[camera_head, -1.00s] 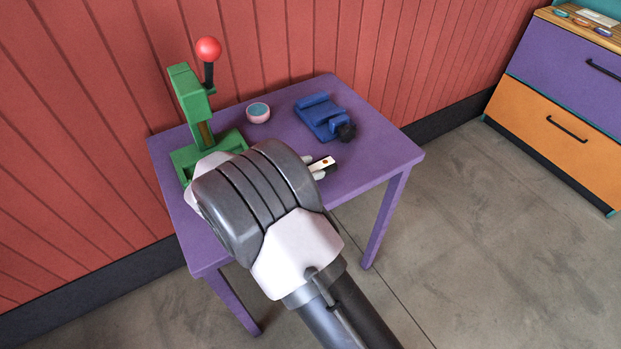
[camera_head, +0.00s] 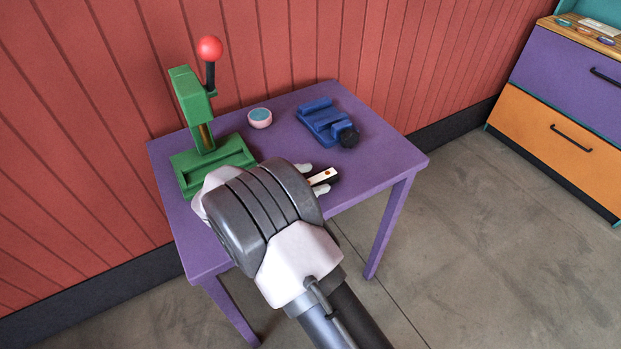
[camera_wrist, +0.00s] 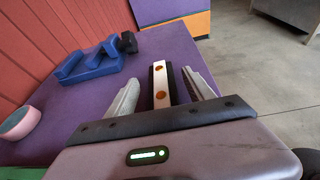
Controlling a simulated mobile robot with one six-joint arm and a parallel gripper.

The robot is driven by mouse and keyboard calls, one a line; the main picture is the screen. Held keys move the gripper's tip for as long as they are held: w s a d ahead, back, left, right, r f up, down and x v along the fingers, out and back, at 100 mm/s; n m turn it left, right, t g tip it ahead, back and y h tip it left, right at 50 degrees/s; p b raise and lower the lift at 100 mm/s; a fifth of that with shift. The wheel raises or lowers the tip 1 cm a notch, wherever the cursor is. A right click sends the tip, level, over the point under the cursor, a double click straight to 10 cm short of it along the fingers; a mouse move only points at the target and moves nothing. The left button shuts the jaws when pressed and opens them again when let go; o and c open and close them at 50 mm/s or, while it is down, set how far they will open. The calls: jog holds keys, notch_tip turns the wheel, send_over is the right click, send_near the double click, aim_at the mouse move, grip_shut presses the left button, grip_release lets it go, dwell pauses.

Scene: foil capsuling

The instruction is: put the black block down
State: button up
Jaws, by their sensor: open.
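The black block (camera_head: 323,177) has a white strip with orange dots along its top. It is at the right part of the purple table (camera_head: 381,167). In the wrist view the block (camera_wrist: 172,84) lies between the two pale fingers of my gripper (camera_wrist: 160,76), with a gap on both sides. My gripper is open; its fingertips also show in the head view (camera_head: 312,178) beside the block. The block's underside is hidden, so its contact with the table cannot be seen directly.
A green lever press (camera_head: 196,112) with a red ball knob stands at the table's back left. A purple and orange cabinet (camera_head: 555,130) stands at the far right.

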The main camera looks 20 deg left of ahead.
jog(key=shift+r, duration=0.2)
jog(key=p+v, duration=0.4)
jog(key=v, duration=0.8)
jog(key=d+r+m+g+y, duration=0.1)
jog(key=d+r+m+g, duration=0.3)
jog(key=d, duration=0.5)
jog(key=s+d+r+m+g+y, duration=0.1)
jog(key=d+r+m+g, duration=0.1)
jog(key=d+r+m, duration=0.55)
jog(key=d+r+m+g+y, duration=0.1)
jog(key=d+r+m+g, duration=0.25)
jog(key=d, duration=0.75)
jog(key=s+d+r+m+t+y+b, duration=0.1)
jog(key=s+d+m+t+y, duration=0.1)
jog(key=s+m, duration=0.5)
jog(key=s+d+r+m+t+y+b, duration=0.1)
jog(key=s+d+m+y, duration=0.4)
jog(key=m, duration=0.5)
jog(key=shift+s+t+y, duration=0.3)
jog(key=shift+s+t, duration=0.05)
jog(key=shift+s, duration=0.8)
